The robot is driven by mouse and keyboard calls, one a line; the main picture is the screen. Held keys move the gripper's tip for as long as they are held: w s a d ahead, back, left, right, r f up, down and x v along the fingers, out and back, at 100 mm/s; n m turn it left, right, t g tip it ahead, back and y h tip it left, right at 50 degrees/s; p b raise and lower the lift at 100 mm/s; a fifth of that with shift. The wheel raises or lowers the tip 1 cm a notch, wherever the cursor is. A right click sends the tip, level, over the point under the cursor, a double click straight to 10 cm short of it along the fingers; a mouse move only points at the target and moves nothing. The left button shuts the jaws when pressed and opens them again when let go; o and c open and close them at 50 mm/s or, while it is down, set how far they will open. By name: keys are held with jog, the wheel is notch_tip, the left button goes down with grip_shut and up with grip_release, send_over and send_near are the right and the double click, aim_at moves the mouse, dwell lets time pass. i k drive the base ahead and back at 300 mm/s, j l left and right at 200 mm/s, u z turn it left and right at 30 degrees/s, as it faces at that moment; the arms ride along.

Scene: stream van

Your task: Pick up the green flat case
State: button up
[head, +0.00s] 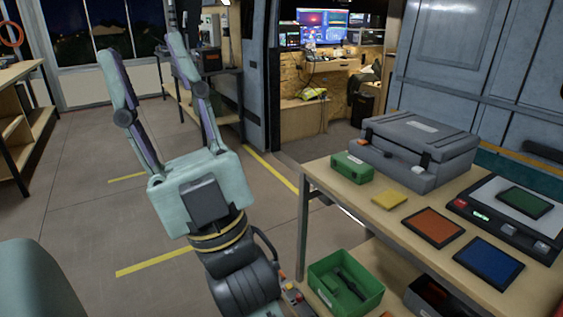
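A green flat case (523,202) with a dark rim lies on top of a grey-and-black device at the right end of the wooden table. A small green box (352,167) with a dark latch sits at the table's back left corner, in front of the big grey case. My gripper (143,47) is raised over the floor, to the left of the table and well apart from both green things. Its two long fingers are spread wide, with nothing between them.
The wooden table (402,240) also bears a yellow pad (388,199), an orange flat case (433,226), a blue flat case (487,262) and a grey hard case (420,148). Below is a green bin (345,283).

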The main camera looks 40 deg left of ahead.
aim_at(359, 171)
jog(key=u, duration=0.45)
jog(key=i+l+u, duration=0.1)
jog(key=u, duration=0.3)
jog(key=l+u, duration=0.15)
jog(key=u, duration=0.3)
jog(key=i+l, duration=0.1)
jog(key=l, duration=0.25)
jog(key=i+l, duration=0.15)
jog(key=l, duration=0.2)
jog(key=i+l, duration=0.1)
jog(key=l, duration=0.25)
